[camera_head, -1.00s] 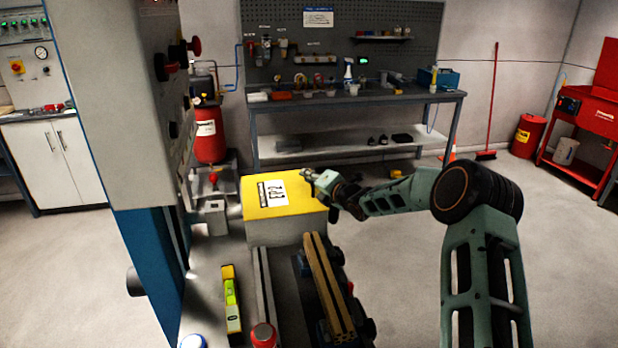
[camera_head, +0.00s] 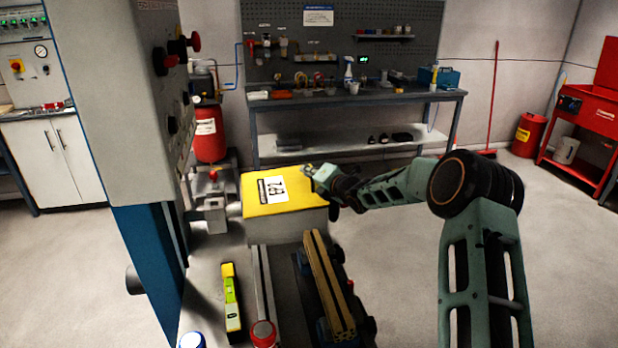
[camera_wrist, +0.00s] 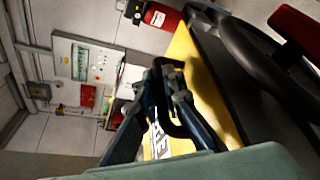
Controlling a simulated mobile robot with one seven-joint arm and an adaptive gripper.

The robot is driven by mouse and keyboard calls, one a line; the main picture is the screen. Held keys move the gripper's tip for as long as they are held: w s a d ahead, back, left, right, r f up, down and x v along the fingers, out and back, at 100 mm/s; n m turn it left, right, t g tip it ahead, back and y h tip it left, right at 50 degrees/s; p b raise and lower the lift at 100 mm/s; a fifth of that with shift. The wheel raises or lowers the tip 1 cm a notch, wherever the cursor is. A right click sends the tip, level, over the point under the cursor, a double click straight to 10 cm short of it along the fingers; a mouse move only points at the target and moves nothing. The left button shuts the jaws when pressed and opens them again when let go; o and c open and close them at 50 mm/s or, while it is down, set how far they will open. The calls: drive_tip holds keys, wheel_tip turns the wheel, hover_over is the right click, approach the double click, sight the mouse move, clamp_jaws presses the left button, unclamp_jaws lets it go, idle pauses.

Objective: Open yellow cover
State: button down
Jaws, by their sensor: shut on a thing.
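The yellow cover (camera_head: 255,200) lies on top of a grey box (camera_head: 285,227) in the middle of the head view. A white label with black print (camera_head: 271,189) is on it. My gripper (camera_head: 309,170) is at the cover's far right corner, with my arm reaching in from the right. The exact contact is hidden by the fingers. The cover looks nearly flat, perhaps slightly tilted.
A grey cabinet with red knobs (camera_head: 120,90) stands close on the left. A workbench (camera_head: 350,97) stands behind. Open floor lies to the right.

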drive_tip(key=s+a+r+n+h+b, duration=0.25)
drive_tip(key=a+r+n, duration=0.35)
drive_tip(key=r, duration=0.6)
drive_tip(key=s+a+r+n+h+p, duration=0.1)
drive_tip(key=a+r+n+h+p, duration=0.1)
drive_tip(key=a, duration=0.5)
drive_tip(key=s+a+r+n+t+h+p, duration=0.1)
drive_tip(key=a+r+n+h+p, duration=0.1)
drive_tip(key=a+p, duration=0.2)
drive_tip(key=shift+s+a+r, duration=0.35)
drive_tip(key=shift+a, duration=1.05)
drive_tip(key=c, duration=2.3)
unclamp_jaws()
